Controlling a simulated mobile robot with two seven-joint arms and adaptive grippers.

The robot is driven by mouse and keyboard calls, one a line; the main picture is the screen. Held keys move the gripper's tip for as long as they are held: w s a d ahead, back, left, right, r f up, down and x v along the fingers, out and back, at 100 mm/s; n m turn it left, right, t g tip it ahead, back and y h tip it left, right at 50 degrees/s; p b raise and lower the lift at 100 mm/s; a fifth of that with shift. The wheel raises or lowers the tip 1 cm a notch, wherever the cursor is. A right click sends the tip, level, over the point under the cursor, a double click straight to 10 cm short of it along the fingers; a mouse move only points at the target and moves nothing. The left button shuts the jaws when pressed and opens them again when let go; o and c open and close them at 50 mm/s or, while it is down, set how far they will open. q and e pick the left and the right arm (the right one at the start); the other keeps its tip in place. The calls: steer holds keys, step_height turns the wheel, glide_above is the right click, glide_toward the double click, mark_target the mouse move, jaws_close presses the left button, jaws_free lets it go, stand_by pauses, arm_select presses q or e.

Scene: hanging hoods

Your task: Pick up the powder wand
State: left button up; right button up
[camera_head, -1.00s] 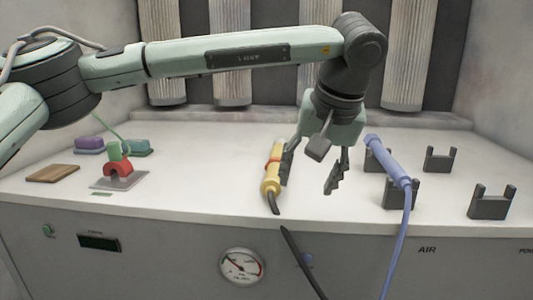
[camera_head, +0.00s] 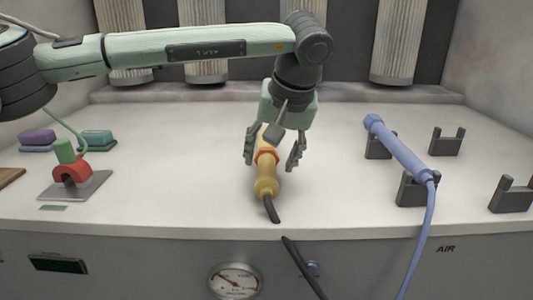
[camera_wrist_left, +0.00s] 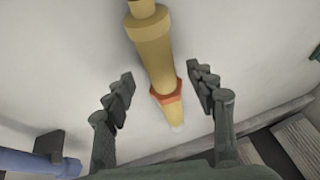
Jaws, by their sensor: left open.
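The powder wand is the yellow wand (camera_head: 266,186) with an orange ring, lying on the white counter with its dark cable running over the front edge. It also shows in the left wrist view (camera_wrist_left: 155,55), passing between the fingers. My left gripper (camera_head: 270,165) is open and points down, with one finger on each side of the wand near the orange ring. In the left wrist view my left gripper (camera_wrist_left: 161,82) shows gaps on both sides of the wand. The wand's far end is hidden behind the gripper in the head view. My right gripper is not in view.
A blue wand (camera_head: 400,148) rests on dark holders at the right, its cable hanging over the front. Empty holders (camera_head: 447,141) stand beside it. A red and green device (camera_head: 73,172) and small blocks (camera_head: 38,138) stand at the left. A gauge (camera_head: 236,281) is on the front panel.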

mark_target(269, 163)
arm_select(q)
steer(key=shift+x, duration=1.5)
steer(key=shift+w, duration=0.1)
steer(key=shift+f, duration=0.2)
steer(key=shift+r, duration=0.1)
jaws_close()
